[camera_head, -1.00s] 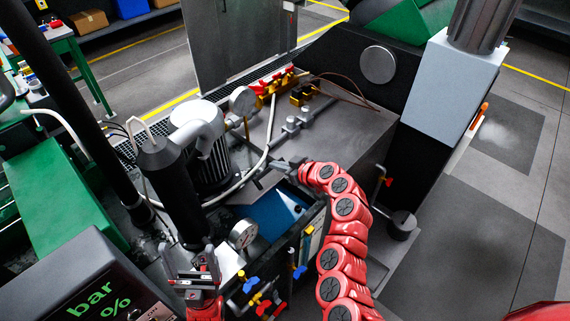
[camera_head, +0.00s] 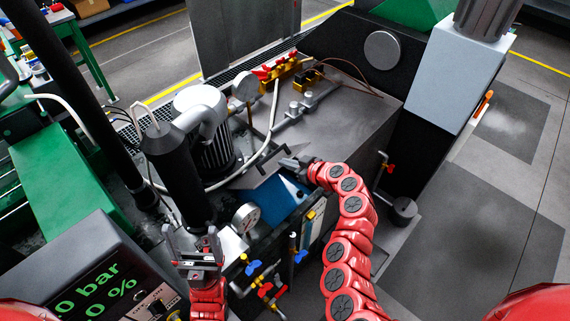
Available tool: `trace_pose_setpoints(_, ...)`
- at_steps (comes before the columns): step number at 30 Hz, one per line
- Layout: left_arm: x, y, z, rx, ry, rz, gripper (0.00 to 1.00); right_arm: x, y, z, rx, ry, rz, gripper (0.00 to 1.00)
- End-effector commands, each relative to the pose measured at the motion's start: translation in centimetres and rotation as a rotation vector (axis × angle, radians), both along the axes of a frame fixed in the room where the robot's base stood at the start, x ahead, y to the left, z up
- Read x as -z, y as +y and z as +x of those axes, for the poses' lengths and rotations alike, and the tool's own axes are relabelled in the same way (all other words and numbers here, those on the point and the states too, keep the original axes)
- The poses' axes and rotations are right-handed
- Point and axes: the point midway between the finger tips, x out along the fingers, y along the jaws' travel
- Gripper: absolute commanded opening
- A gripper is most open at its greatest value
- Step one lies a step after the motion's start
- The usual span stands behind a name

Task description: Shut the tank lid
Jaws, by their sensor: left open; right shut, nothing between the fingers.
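The tank lid (camera_head: 264,178) is a thin grey plate, tilted above the tank opening behind the pressure gauge. The blue tank interior (camera_head: 281,198) still shows below and to the right of the plate. My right gripper (camera_head: 292,164) is shut with nothing in its fingers. It is at the far right edge of the plate and appears to touch it, though exact contact is hard to tell. My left gripper (camera_head: 188,240) is open and empty, pointing up in front of the black cylinder, away from the lid.
A pressure gauge (camera_head: 245,218) and coloured valves (camera_head: 262,280) stand in front of the tank. A black cylinder (camera_head: 177,175), a motor (camera_head: 212,140) and a white hose (camera_head: 268,140) crowd its left and back. The metal top (camera_head: 345,115) behind is mostly clear. A display box (camera_head: 95,285) stands front left.

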Motion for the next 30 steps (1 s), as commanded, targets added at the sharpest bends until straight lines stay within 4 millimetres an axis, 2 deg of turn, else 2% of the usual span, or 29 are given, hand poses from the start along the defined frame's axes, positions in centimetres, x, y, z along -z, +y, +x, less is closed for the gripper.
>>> trace_pose_setpoints(1,2.3,0.0,0.0,0.000,0.000,0.000,0.85,1.6,-0.2,-0.1,0.002,-0.004,-0.002,0.00)
trace_pose_setpoints(3,3.9,0.0,0.0,0.000,0.000,0.000,0.85,2.2,-0.6,-0.3,0.000,-0.003,-0.003,0.00)
trace_pose_setpoints(12,10.2,0.0,0.0,0.000,0.000,0.000,0.85,4.2,-1.5,-1.8,-0.002,-0.003,-0.005,0.00)
trace_pose_setpoints(15,11.8,0.0,0.0,0.000,0.000,0.000,0.85,5.0,-1.9,-2.1,0.001,-0.004,-0.004,0.00)
trace_pose_setpoints(18,12.6,0.0,0.0,0.000,0.000,0.000,0.85,5.6,-2.0,-2.3,-0.002,-0.002,-0.004,0.00)
trace_pose_setpoints(20,11.8,0.0,0.0,0.000,0.000,0.000,0.85,4.8,-2.0,-2.3,-0.002,-0.001,-0.002,0.00)
trace_pose_setpoints(30,11.7,0.0,0.0,0.000,0.000,0.000,0.85,4.8,-2.0,-2.3,-0.001,-0.001,-0.003,0.00)
